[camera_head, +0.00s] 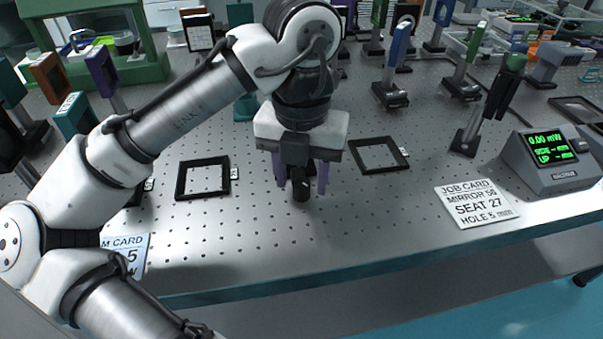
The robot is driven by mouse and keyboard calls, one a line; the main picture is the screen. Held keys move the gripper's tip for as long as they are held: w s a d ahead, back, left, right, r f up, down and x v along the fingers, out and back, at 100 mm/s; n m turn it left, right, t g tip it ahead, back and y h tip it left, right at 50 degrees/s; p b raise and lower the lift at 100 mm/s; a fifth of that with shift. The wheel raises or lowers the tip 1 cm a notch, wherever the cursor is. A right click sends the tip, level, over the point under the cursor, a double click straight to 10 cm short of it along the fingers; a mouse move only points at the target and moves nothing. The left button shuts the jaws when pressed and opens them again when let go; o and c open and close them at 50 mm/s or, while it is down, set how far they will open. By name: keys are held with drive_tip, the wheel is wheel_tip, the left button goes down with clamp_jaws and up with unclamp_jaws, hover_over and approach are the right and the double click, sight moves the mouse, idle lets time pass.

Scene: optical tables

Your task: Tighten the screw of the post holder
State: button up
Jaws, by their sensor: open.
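My gripper (301,184) points down over the middle of the perforated table top, with its two purple fingers apart. A short black cylindrical piece (300,190) shows between the fingers. It looks like a post holder, but I cannot tell this for sure, nor whether the fingers touch it. No screw can be made out; the gripper and its wrist cover much of this spot. Other black post holders on bases stand farther back, one under a blue upright part (398,45) and one under a dark green-topped part (514,63) at right.
Flat black square frames lie left (203,178) and right (379,155) of my gripper. A job card (476,203) reads "MIRROR 56, SEAT 27, HOLE 5". A power meter (553,150) with green digits stands at right. The table's front strip is mostly clear.

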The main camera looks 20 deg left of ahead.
sight(302, 182)
drive_tip(key=c, duration=1)
drive_tip(key=shift+r+n+p, duration=0.3)
drive_tip(key=shift+n+p, duration=0.2)
drive_tip(key=shift+p, duration=0.45)
drive_tip(key=shift+n+p, duration=0.4)
drive_tip(key=shift+p, duration=0.1)
drive_tip(key=shift+f+n+p, duration=0.25)
drive_tip(key=shift+n+p, duration=0.25)
drive_tip(key=shift+n, duration=0.2)
drive_tip(key=o, duration=1)
drive_tip(key=shift+r, duration=0.1)
wheel_tip(302, 182, up, 14)
drive_tip(key=p, duration=0.2)
drive_tip(key=shift+f, duration=0.2)
